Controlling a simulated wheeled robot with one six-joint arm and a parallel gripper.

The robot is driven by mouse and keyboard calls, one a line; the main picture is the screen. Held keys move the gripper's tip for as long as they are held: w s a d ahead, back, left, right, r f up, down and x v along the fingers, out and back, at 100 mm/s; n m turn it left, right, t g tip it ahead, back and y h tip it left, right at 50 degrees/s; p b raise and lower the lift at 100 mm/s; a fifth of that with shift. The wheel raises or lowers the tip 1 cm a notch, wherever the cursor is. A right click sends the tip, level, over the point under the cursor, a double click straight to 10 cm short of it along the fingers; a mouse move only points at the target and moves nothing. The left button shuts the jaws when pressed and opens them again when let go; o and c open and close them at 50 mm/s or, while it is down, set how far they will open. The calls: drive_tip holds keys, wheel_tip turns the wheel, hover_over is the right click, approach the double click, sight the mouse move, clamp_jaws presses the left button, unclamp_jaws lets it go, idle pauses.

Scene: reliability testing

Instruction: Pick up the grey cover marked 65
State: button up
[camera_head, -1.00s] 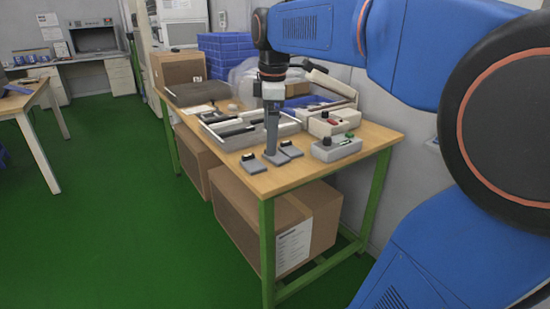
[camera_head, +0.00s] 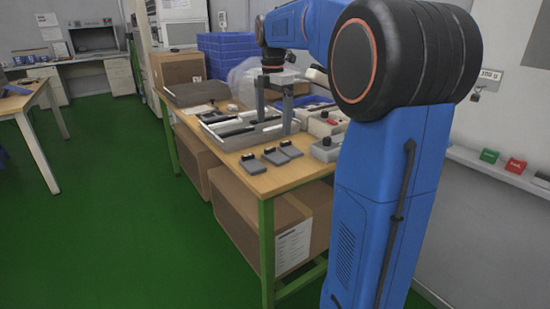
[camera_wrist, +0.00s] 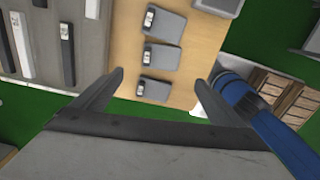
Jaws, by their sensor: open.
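Three small grey covers with dark and white tabs lie in a row near the table's front edge: the left cover (camera_head: 252,165), the middle cover (camera_head: 275,157) and the right cover (camera_head: 290,149). The wrist view shows them in a column: top cover (camera_wrist: 170,23), middle cover (camera_wrist: 164,58) and bottom cover (camera_wrist: 155,90). Their markings are too small to read, so I cannot tell which is 65. My gripper (camera_head: 273,124) is open and empty, above the table and behind the covers. In the wrist view my gripper (camera_wrist: 159,79) has its fingers apart, with the bottom cover between them in the picture.
A grey tray (camera_head: 212,118) with dark and white bars lies just behind the covers. Control boxes (camera_head: 323,127) stand at right, partly hidden by my arm. A dark flat case (camera_head: 197,93) lies at the far end. Bare wood surrounds the covers.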

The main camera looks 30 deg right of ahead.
sight(273, 157)
wheel_tip(273, 157, down, 12)
drive_tip(key=shift+s+a+r, duration=0.1)
drive_tip(key=shift+r, duration=0.1)
idle(0.4)
drive_tip(key=shift+c, duration=0.3)
drive_tip(key=c, duration=1.1)
drive_tip(key=shift+r, duration=0.15)
